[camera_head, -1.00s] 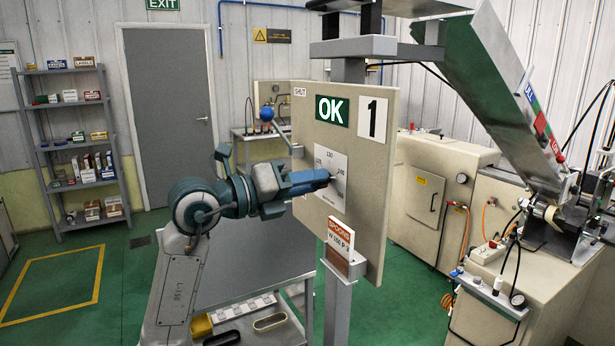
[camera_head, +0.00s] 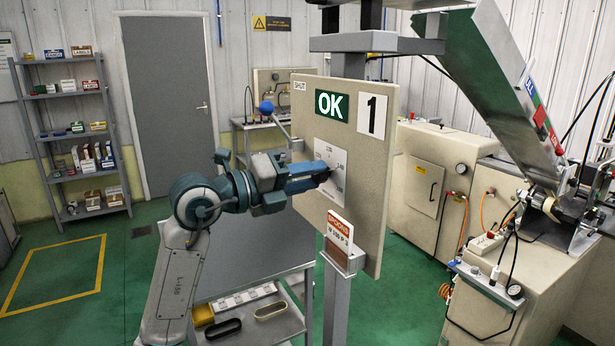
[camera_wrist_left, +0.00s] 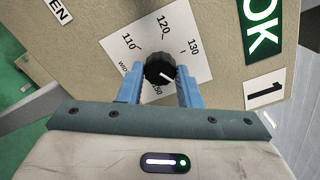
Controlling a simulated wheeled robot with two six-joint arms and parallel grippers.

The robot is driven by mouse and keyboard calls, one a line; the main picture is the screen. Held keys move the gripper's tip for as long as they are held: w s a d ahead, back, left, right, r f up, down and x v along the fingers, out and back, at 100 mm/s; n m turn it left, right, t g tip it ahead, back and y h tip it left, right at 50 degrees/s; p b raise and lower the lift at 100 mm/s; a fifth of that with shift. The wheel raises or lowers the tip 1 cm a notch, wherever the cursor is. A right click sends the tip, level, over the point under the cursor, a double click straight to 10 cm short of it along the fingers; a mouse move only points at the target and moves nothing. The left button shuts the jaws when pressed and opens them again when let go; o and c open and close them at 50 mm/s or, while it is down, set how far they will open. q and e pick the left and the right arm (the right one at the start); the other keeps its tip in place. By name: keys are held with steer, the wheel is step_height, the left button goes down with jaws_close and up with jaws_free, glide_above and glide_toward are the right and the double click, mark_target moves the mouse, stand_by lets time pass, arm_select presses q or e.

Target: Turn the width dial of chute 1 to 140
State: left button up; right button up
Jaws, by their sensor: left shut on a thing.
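The width dial (camera_wrist_left: 160,70) is a black knob on a white scale plate (camera_head: 325,152) on the beige panel of chute 1 (camera_head: 368,210). In the left wrist view, 110, 120, 130 and 150 show on the plate (camera_wrist_left: 172,32); the place between 130 and 150 is hidden by a finger. The knob's white mark slants to the lower right, toward that finger. My left gripper (camera_head: 325,172) has its blue fingers on both sides of the knob, shut on it; they also show in the left wrist view (camera_wrist_left: 160,80). My right gripper is not in view.
A green OK sign (camera_head: 332,105) and a "1" plate (camera_head: 372,115) are on the panel. An orange-topped card (camera_head: 340,230) sits below. A cart (camera_head: 285,322) is underneath.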

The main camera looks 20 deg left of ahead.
arm_select(q)
steer(key=o, duration=1)
steer(key=shift+a, duration=0.1)
steer(key=shift+s+a+f+b, duration=0.1)
steer(key=shift+s+a+b, duration=0.25)
steer(key=shift+s+b, duration=0.1)
steer(key=b+v, duration=0.5)
steer(key=v, duration=0.4)
steer(key=shift+s+a, duration=0.2)
steer(key=shift+s, duration=0.05)
